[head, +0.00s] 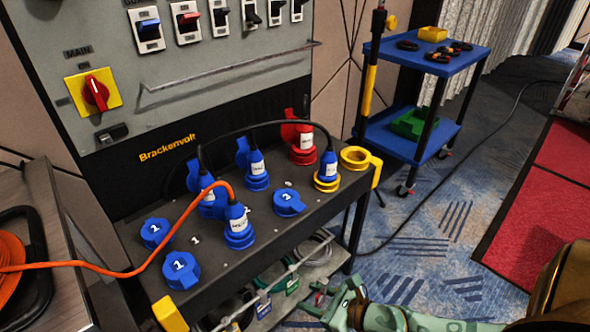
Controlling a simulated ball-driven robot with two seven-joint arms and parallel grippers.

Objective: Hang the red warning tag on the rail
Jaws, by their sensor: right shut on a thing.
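My right gripper (325,299) is low in the picture, beside the right end of the lower shelf, with its arm coming in from the lower right. A thin grey rail (230,69) runs across the grey panel, below the row of switches and right of the red rotary switch (96,92). Nothing hangs on this rail. My gripper is well below it and to its right, apart from it. My left gripper is not in view.
Blue, red and yellow plugs and sockets (240,228) with cables crowd the black shelf (215,270) below the panel. An orange cable (110,269) crosses at left. Coiled cables with labels hang below. A blue cart (430,62) stands behind right. Carpet (425,245) is open between.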

